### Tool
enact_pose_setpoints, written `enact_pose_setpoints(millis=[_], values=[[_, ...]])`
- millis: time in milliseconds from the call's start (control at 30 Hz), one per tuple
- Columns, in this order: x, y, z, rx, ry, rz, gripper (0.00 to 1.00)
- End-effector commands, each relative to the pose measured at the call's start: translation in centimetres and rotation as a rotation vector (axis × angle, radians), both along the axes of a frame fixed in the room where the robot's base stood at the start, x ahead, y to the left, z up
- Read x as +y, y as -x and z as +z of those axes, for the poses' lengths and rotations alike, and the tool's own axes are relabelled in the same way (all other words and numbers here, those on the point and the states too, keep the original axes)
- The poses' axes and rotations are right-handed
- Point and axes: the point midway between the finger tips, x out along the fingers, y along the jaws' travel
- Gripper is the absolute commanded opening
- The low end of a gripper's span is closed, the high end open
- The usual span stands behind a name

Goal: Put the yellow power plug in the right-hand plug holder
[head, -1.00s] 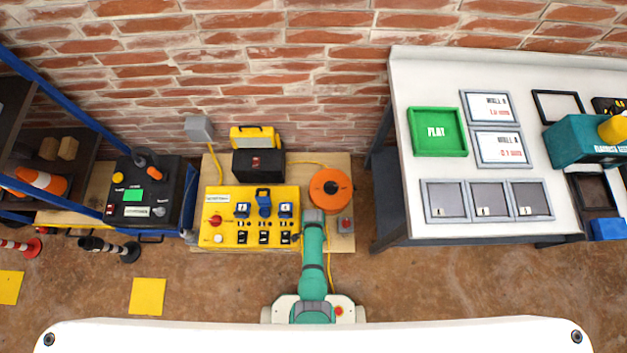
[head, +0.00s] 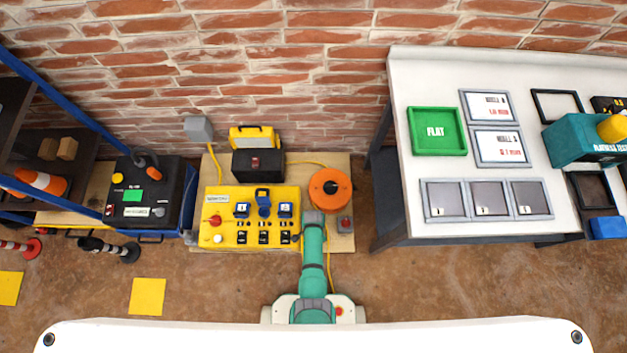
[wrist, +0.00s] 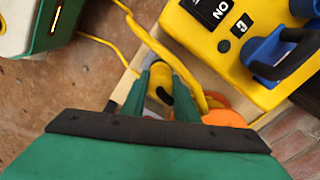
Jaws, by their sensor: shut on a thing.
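The yellow power plug (wrist: 159,82) is between the green fingers of my gripper (wrist: 161,72) in the wrist view. My gripper is shut on it. In the head view my arm covers the gripper and plug, at the right edge of the yellow power panel (head: 223,228). A thick yellow cable (wrist: 152,42) runs close past the fingers. I cannot make out a plug holder for certain in either view. A small grey box with a red top (head: 345,224) sits just right of my arm.
An orange cable reel (head: 330,190) stands just beyond my wrist. The panel carries blue sockets (head: 264,205) and several black switches. Behind it is a black box (head: 258,165). A white workbench (head: 400,90) stands to the right. Bare floor lies in front.

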Motion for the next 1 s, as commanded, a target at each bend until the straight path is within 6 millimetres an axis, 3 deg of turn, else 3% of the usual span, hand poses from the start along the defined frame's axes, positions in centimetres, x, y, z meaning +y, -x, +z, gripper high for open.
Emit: enact_pose_setpoints(millis=[1000], values=[[0.0,-0.1,-1.0,0.000,0.000,-0.001,0.03]])
